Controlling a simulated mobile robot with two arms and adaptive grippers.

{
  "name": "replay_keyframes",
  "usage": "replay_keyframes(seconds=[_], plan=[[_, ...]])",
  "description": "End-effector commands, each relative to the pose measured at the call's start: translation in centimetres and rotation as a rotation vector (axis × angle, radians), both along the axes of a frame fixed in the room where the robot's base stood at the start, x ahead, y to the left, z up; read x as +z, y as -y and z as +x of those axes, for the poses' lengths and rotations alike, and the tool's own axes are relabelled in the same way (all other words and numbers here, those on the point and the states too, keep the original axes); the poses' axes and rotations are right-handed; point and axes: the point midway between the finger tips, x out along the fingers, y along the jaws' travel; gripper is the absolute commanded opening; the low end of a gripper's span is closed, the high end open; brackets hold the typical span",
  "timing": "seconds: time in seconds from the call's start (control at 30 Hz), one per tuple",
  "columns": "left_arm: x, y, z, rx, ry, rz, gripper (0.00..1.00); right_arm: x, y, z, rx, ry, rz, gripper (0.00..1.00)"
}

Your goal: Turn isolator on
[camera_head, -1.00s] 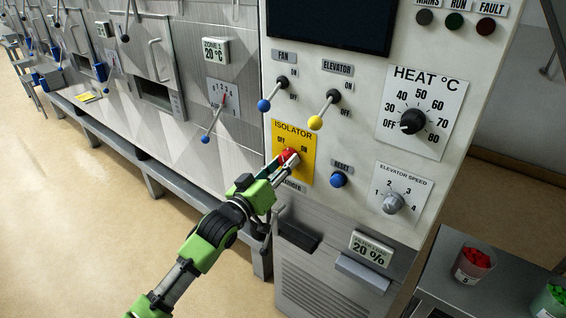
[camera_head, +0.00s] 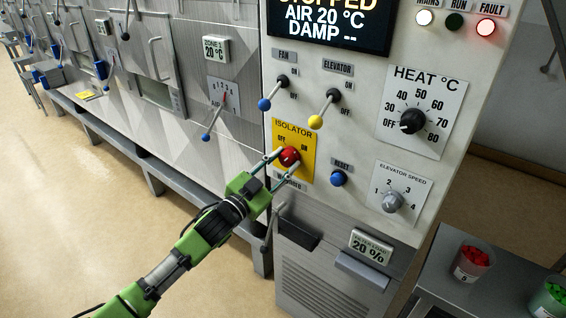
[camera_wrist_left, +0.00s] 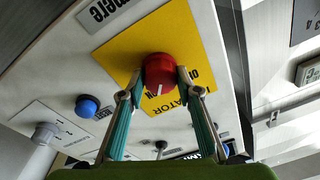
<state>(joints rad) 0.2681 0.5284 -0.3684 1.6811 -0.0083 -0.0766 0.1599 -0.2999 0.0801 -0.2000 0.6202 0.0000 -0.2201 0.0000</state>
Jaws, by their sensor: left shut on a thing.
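The red isolator knob (camera_head: 290,156) sits on the yellow ISOLATOR plate (camera_head: 308,140), which is marked OFF and ON. My left gripper (camera_head: 285,162) is shut on the knob, with one finger on each side of it. In the left wrist view the knob (camera_wrist_left: 159,71) is between the two fingertips (camera_wrist_left: 157,85), and its white mark points at the ON lettering. The display (camera_head: 330,22) above is lit and reads AIR 20 °C and DAMP. The MAINS lamp (camera_head: 425,17) glows white and the FAULT lamp (camera_head: 486,27) glows red. My right gripper is not in view.
The fan lever (camera_head: 272,93), elevator lever (camera_head: 325,108) and blue reset button (camera_head: 338,179) are close around the plate. The heat dial (camera_head: 412,121) and elevator speed knob (camera_head: 393,202) are to the right. A side table (camera_head: 440,285) holds cups at the lower right.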

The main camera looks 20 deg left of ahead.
Motion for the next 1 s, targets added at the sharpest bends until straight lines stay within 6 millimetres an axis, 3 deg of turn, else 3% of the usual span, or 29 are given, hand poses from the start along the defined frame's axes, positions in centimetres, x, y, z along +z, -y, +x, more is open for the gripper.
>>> replay_keyframes(seconds=[0.33, 0.87, 0.9, 0.93, 1.0], plan=[[-0.01, -0.05, 0.03, 0.000, 0.043, 0.120, 0.10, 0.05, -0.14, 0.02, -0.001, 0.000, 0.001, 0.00], [0.00, -0.04, 0.02, 0.001, 0.051, 0.140, 0.10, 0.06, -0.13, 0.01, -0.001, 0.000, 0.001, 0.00], [0.00, -0.04, 0.02, 0.001, 0.051, 0.140, 0.42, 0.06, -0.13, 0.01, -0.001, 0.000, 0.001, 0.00], [0.00, -0.04, 0.02, 0.001, 0.051, 0.140, 0.48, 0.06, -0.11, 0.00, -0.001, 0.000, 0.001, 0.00], [0.00, -0.04, 0.02, 0.001, 0.051, 0.139, 0.48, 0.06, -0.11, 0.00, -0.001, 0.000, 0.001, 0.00]])
